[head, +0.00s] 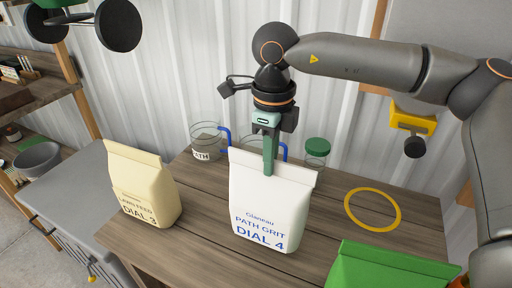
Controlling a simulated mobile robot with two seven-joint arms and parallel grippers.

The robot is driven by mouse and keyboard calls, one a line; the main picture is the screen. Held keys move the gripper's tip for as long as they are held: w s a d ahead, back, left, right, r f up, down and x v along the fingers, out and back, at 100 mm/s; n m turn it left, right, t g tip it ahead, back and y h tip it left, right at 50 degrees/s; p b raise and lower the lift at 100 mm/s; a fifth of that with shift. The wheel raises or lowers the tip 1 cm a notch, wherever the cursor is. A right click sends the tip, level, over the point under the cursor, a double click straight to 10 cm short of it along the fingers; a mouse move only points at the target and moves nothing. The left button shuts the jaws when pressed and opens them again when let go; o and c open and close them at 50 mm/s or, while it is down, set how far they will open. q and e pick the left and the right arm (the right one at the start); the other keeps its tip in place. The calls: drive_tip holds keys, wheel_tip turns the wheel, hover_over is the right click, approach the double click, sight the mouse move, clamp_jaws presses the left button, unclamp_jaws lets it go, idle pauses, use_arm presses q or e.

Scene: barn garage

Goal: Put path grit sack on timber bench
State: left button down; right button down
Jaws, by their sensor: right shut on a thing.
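The path grit sack (264,219) is white with blue print reading "PATH GRIT DIAL 4". It stands upright at the timber bench (197,237), in the middle of the head view. My right gripper (269,168) comes down from above and is shut on the top edge of this sack. I cannot tell whether the sack's base touches the bench top. My left gripper is not in view.
A cream lawn feed sack (148,190) stands left on the bench, a green sack (385,268) at front right. A yellow ring (372,209) lies on clear wood at right. Glass jugs (206,142) and a green-lidded jar (317,152) stand behind.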

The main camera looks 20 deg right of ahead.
sight(275, 172)
drive_tip(key=shift+d+f, duration=0.15)
drive_tip(key=shift+d, duration=0.05)
drive_tip(key=f, duration=0.3)
drive_tip(key=shift+s+d, duration=0.1)
drive_tip(key=shift+d, duration=0.15)
drive_tip(key=shift+f, duration=0.3)
drive_tip(key=shift+f, duration=0.15)
drive_tip(key=c, duration=1)
unclamp_jaws()
drive_tip(key=shift+f, duration=0.1)
drive_tip(key=shift+o, duration=0.2)
wheel_tip(275, 172, up, 12)
drive_tip(key=shift+s+r, duration=0.1)
drive_tip(key=shift+r, duration=0.05)
